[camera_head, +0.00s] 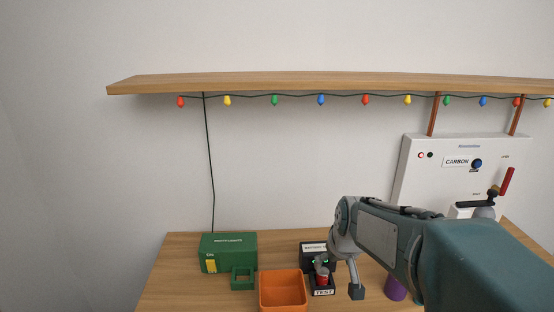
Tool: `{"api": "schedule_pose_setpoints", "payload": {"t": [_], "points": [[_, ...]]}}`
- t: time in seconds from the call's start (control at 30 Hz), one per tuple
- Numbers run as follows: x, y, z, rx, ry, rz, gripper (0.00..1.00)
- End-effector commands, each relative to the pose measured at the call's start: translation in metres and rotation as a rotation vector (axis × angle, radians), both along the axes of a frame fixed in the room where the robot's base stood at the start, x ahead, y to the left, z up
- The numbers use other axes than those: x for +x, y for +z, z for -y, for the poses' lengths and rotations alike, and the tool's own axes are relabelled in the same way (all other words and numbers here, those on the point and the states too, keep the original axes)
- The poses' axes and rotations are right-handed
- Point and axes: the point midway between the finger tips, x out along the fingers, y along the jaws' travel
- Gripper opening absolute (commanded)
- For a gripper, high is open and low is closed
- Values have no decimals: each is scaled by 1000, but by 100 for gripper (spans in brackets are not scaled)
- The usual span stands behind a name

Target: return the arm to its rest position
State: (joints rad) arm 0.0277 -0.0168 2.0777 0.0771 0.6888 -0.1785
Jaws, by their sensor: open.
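My arm comes in from the lower right and reaches left over the wooden counter (190,270). My gripper (339,277) is at its end, pointing down, with its fingers apart. One dark fingertip shows clearly to the right; the other is small and partly lost against the black tester (312,250) behind it. A small red item (322,278) stands at the tester, above its TEST label, close to the left finger. I see nothing held between the fingers. I cannot tell whether the left finger touches the red item.
An orange bin (283,306), a green box (228,243) and a small green holder (243,284) stand left of my gripper. A purple object (395,288) is partly hidden by my arm. A white CARBON panel (425,170) with a red lever (507,181) is behind. A shelf (300,83) with lights runs above.

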Motion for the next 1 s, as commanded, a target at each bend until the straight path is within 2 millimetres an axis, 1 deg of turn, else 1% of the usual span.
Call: {"api": "schedule_pose_setpoints", "payload": {"t": [0.03,0.1,0.17,0.3,0.5,0.6,0.7,0.77,1.0], "points": [[-15,11,-1,-1,-3,13,86],[-37,23,-2,0,-12,24,86],[-56,31,-3,0,-20,31,86],[-100,45,-4,1,-40,51,86],[-161,51,-4,4,-71,78,86],[-185,49,-4,5,-86,88,86],[-201,47,-3,4,-94,94,86],[-206,46,-3,4,-99,96,86],[-209,45,-3,5,-101,95,86]]}}
